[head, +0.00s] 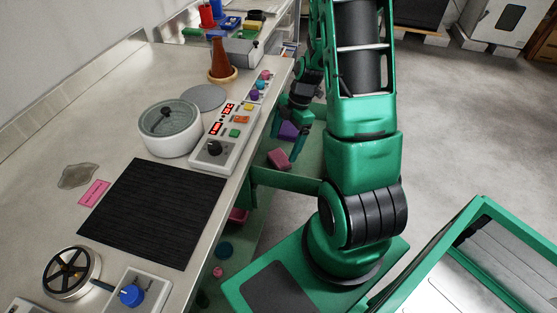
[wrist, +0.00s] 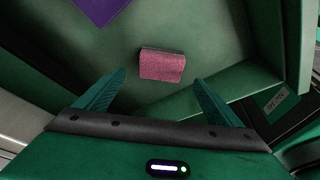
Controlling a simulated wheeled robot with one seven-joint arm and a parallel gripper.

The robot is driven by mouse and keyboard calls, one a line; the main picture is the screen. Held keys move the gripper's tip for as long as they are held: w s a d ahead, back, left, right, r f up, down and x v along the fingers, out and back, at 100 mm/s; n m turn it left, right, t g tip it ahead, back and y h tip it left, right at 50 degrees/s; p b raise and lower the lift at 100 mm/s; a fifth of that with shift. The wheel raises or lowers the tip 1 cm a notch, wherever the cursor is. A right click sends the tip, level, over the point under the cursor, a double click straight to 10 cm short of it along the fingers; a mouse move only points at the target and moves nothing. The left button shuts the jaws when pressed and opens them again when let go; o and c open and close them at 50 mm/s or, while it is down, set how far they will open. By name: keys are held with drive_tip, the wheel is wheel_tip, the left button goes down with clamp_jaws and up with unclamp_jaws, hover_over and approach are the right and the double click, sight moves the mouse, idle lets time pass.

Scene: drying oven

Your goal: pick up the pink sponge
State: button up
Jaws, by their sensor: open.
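The pink sponge (wrist: 163,66) is a small speckled block lying on a green surface in the wrist view. It lies ahead of my gripper (wrist: 156,88), roughly between the lines of the two fingers, and apart from them. The fingers are open with nothing between them. In the head view the sponge (head: 279,158) shows below the bench's edge, just under my gripper (head: 297,140). The exact gap between fingertips and sponge is hard to tell.
A purple item (wrist: 100,8) lies beyond the sponge; it also shows in the head view (head: 288,131). A raised green edge (wrist: 205,92) runs close to the right finger. The steel bench (head: 120,130) with a control panel (head: 225,135) stands left of my arm.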

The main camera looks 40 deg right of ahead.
sight(279, 157)
drive_tip(key=shift+x, duration=2.55)
drive_tip(key=shift+d, duration=0.15)
drive_tip(key=c, duration=1.2)
drive_tip(key=shift+r, duration=0.1)
drive_tip(key=shift+r, duration=0.4)
drive_tip(key=shift+s+d+r, duration=0.1)
drive_tip(key=shift+d+r, duration=0.05)
drive_tip(key=shift+d, duration=0.1)
drive_tip(key=d, duration=0.1)
drive_tip(key=s+d, duration=0.1)
drive_tip(key=d+r, duration=0.1)
drive_tip(key=shift+s+d, duration=0.1)
drive_tip(key=shift+s, duration=0.1)
wheel_tip(279, 157, up, 13)
drive_tip(key=shift+f, duration=0.1)
